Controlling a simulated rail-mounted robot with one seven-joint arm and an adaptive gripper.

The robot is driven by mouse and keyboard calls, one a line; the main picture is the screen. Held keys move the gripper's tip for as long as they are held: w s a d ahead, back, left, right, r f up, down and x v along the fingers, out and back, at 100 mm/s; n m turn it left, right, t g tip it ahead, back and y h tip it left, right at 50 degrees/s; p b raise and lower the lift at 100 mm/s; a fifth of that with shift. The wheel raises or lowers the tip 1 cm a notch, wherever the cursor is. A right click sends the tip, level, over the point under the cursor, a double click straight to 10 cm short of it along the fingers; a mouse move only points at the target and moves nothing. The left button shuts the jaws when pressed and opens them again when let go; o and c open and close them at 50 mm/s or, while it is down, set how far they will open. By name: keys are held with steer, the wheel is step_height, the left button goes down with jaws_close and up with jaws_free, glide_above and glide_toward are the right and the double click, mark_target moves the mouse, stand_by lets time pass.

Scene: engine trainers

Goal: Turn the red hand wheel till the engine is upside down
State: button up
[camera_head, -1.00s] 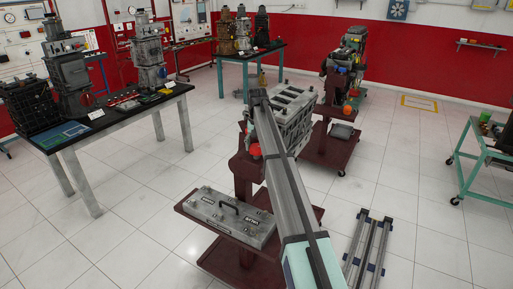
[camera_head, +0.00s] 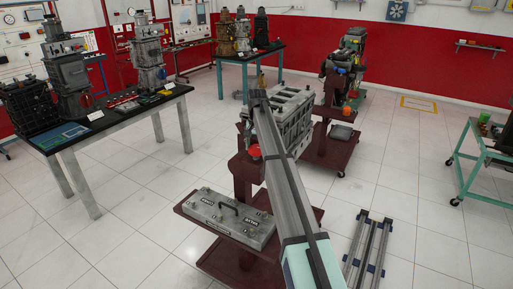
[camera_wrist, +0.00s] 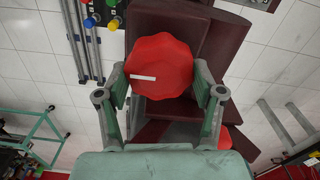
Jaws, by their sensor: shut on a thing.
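The red hand wheel (camera_wrist: 160,62) is a lobed red disc with a white mark left of its middle. It fills the space between the two fingers of my gripper (camera_wrist: 161,76), which is shut on its rim from both sides. In the head view the wheel's red (camera_head: 254,151) shows only as a small patch beside my arm. The grey engine (camera_head: 293,112) is on the dark red stand (camera_head: 247,181), its slotted top face showing upward with a slight tilt. My arm hides part of the engine, and my gripper is hidden there.
A grey case (camera_head: 228,216) lies on the stand's base. A metal rail frame (camera_head: 368,250) lies on the floor to the right. A second engine stand (camera_head: 327,147) is close behind. A long table (camera_head: 62,150) stands left, a green cart (camera_head: 482,160) right.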

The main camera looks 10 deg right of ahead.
mark_target(257, 146)
steer(key=o, duration=1.1)
steer(key=shift+s+f, duration=0.1)
steer(key=shift+o, duration=0.2)
step_height(257, 146, up, 12)
